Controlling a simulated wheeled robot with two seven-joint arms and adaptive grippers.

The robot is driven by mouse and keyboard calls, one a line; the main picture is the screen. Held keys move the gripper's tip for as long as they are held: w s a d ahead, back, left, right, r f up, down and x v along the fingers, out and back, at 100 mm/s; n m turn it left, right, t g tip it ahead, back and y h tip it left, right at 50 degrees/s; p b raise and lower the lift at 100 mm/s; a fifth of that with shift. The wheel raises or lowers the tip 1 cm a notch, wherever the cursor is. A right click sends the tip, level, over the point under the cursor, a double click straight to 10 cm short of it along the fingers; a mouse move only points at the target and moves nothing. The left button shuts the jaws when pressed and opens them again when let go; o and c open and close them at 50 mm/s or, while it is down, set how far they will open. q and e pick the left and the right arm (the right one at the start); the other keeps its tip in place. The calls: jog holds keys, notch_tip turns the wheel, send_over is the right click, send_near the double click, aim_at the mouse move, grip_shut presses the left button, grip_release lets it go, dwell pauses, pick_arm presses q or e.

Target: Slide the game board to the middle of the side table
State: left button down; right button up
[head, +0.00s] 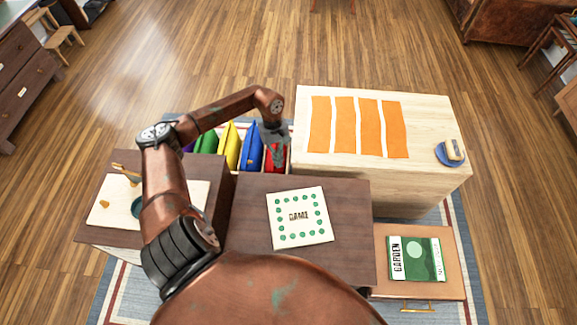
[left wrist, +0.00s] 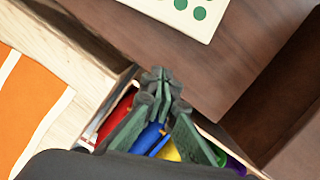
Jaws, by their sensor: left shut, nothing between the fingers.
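The game board (head: 300,230), a white square with green dots around its edge and dark lettering, lies flat and slightly turned on the dark brown side table (head: 352,215). There is bare wood on its left and right. One corner of the board (left wrist: 185,10) shows at the top of the left wrist view, with the dark tabletop (left wrist: 215,65) below it. My left gripper (head: 278,164) is shut and empty, beyond the table's far edge and apart from the board. Its fingers (left wrist: 160,82) show over the coloured items in the left wrist view. My right gripper is not in view.
Coloured folders (head: 252,147) stand in a bin behind the dark table. A pale wooden table (head: 430,125) with orange strips (head: 357,127) and a blue dish (head: 445,155) is at the back right. A green garden book (head: 417,259) lies at the right; a white board (head: 105,215) lies left.

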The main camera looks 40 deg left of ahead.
aim_at(287, 194)
pick_arm(q)
jog(key=x, duration=0.3)
jog(key=shift+d+f, duration=0.1)
jog(key=shift+f, duration=0.15)
jog(key=b+x, duration=0.1)
jog(key=x, duration=0.4)
jog(key=shift+s+f, duration=0.1)
jog(key=d, duration=0.1)
jog(key=s+d, duration=0.1)
jog(key=d, duration=0.1)
jog(key=shift+s, duration=0.15)
jog(key=shift+s+d, duration=0.15)
jog(key=shift+d, duration=0.2)
jog(key=shift+s+d, duration=0.35)
jog(key=shift+d, duration=0.3)
jog(key=shift+s+d, duration=0.35)
jog(key=shift+d, duration=0.3)
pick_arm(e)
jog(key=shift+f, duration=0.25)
pick_arm(q)
jog(key=shift+f, duration=0.1)
